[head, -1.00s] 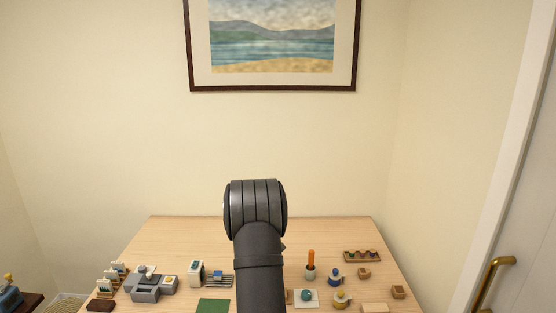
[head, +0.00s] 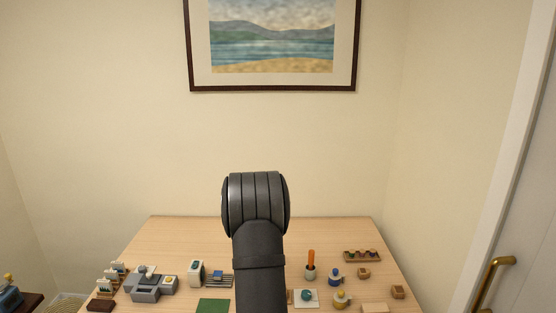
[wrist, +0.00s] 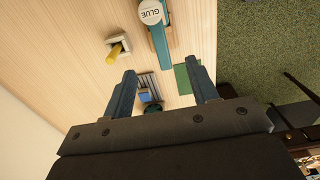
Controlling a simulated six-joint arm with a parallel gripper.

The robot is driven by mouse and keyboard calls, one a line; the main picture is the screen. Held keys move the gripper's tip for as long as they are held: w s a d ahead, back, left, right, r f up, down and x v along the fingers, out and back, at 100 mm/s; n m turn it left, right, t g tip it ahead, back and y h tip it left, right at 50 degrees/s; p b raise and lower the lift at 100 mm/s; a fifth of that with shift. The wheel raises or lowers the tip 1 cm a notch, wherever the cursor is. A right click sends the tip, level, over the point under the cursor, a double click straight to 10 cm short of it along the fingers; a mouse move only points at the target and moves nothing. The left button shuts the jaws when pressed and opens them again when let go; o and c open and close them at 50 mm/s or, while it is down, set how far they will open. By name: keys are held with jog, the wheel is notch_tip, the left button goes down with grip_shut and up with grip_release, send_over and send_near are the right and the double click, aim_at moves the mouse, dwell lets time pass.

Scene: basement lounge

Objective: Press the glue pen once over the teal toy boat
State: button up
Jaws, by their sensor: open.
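In the wrist view the glue pen (wrist: 161,38) is a teal length with a round white end marked GLUE, standing over wood near the top edge. My gripper (wrist: 161,68) is open, its two dark blue fingers apart with nothing held between them. The pen is beyond the fingertips, apart from them. In the head view my arm hides the gripper, and I cannot make out the pen. A small teal shape (head: 307,295) on a white tile (head: 316,304), right of my arm, is probably the toy boat; its form is too small to confirm. I cannot identify the boat in the wrist view.
A pot with an orange stick (head: 311,260), blue and yellow items (head: 341,299), and a wooden rack (head: 362,256) stand right. A grey machine (head: 146,294), white device (head: 196,272), and green mat (head: 212,305) are left. The table's back (head: 190,230) is clear.

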grip_shut()
dwell(1.3)
